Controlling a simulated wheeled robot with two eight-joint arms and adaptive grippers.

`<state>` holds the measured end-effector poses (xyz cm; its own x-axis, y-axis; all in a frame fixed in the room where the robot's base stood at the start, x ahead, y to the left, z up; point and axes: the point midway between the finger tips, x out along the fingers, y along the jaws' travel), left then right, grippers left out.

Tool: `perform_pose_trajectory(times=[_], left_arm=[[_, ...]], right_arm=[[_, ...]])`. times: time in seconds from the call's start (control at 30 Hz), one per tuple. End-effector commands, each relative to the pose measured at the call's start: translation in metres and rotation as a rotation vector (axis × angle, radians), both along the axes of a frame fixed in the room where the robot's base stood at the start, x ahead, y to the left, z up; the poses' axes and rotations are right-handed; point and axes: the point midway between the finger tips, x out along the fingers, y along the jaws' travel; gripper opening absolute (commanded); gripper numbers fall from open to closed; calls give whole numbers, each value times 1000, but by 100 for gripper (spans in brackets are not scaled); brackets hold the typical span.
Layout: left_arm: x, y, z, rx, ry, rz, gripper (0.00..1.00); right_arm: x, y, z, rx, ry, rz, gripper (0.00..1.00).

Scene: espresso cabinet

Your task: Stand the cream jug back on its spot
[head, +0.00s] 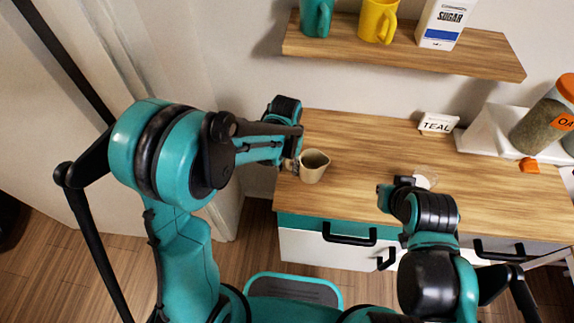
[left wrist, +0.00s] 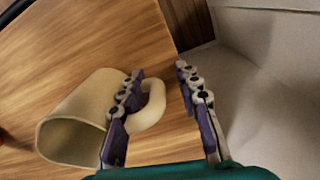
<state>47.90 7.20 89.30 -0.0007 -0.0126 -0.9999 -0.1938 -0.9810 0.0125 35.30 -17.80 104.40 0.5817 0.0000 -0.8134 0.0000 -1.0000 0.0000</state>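The cream jug (head: 314,167) stands upright on the wooden counter near its left end, mouth up. In the left wrist view the jug (left wrist: 75,120) is at the left, with its handle (left wrist: 155,105) toward my left gripper. My left gripper (head: 291,164) is beside the jug on its left. In the left wrist view its fingers (left wrist: 160,110) are apart, with the handle between them; one finger overlaps the handle's loop. I see no firm grip. My right gripper (head: 392,190) is low over the counter's front part; its fingers are too unclear to judge.
A small white round item (head: 425,181) lies beside my right gripper, partly hidden. A TEAL sign (head: 437,123) stands at the back. A jar (head: 546,118) and an orange piece (head: 529,165) are at the right. A shelf (head: 400,52) hangs above. The counter's middle is clear.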

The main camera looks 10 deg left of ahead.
Motion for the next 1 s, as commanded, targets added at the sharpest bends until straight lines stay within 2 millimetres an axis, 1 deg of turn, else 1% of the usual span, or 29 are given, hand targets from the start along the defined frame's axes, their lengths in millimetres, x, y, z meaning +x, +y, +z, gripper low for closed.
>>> perform_pose_trajectory(times=[0.07,0.17,0.27,0.4,0.5,0.6,0.77,0.87,0.97,1.0], left_arm=[[0,0,3,0,0,0,33],[0,0,14,0,0,0,33],[0,0,34,0,0,0,33],[0,1,67,0,0,0,33],[0,1,88,0,0,0,33],[0,1,105,0,0,0,33],[0,2,121,0,-1,0,33],[-4,6,129,-3,-17,7,33],[-14,18,144,-12,-68,25,33],[-21,24,151,-17,-97,35,33]], right_arm=[[0,0,3,0,0,0,0],[0,0,8,0,0,0,0],[0,0,15,0,0,0,0],[0,0,26,0,0,0,0],[0,0,32,0,0,0,0],[0,0,36,0,0,0,0],[0,0,40,0,0,0,0],[0,0,40,0,0,0,0],[0,0,40,0,0,0,0],[0,0,40,0,0,0,0]])
